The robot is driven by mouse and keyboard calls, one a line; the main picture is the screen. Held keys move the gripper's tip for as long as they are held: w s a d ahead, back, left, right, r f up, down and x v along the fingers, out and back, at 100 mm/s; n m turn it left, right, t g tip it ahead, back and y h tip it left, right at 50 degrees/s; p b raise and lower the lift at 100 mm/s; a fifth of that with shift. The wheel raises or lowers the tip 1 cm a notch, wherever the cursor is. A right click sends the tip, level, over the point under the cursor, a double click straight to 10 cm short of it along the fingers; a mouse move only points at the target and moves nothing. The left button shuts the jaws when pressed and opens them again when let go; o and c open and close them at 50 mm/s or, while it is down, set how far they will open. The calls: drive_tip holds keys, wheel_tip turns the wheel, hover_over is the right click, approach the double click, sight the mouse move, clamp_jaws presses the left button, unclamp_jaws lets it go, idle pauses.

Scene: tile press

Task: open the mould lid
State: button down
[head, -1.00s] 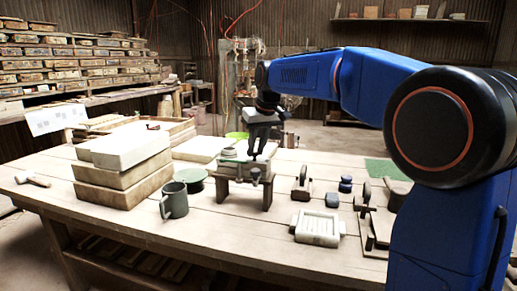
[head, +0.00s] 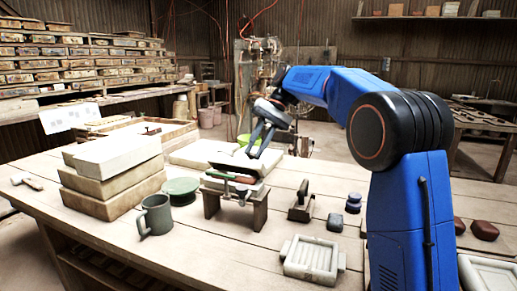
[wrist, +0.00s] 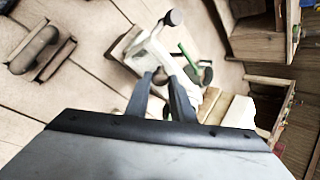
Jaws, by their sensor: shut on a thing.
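The mould (head: 220,184) sits on a small dark wooden stand (head: 260,215) on the table. Its lid (head: 236,163) looks like a pale plate tilted up above the base, its far part close to my fingers. My gripper (head: 256,150) comes down at a slant from the upper right and is shut at the lid's edge or handle; the exact grip is too small to tell. In the wrist view my two fingers (wrist: 165,78) reach to the pale mould part (wrist: 143,55), with a round-ended grey bar (wrist: 174,17) beyond. The fingers partly hide the contact.
Stacked pale blocks (head: 115,175), a green mug (head: 155,214) and a green disc (head: 181,187) stand left of the mould. A pale tray frame (head: 312,260), a dark-handled tool (head: 301,203) and small dark blocks (head: 353,202) lie to the right. Table boards between them are bare.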

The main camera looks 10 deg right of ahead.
drive_tip(key=shift+w+d+f+g+y, duration=0.2)
drive_tip(key=shift+w+d+g+y, duration=0.05)
drive_tip(key=shift+w+g, duration=0.15)
drive_tip(key=shift+w+d+f+g+y, duration=0.15)
drive_tip(key=shift+w+d+g+y, duration=0.1)
drive_tip(key=shift+w+g, duration=0.15)
drive_tip(key=c, duration=1.5)
unclamp_jaws()
drive_tip(key=shift+c, duration=0.2)
drive_tip(key=shift+a, duration=0.1)
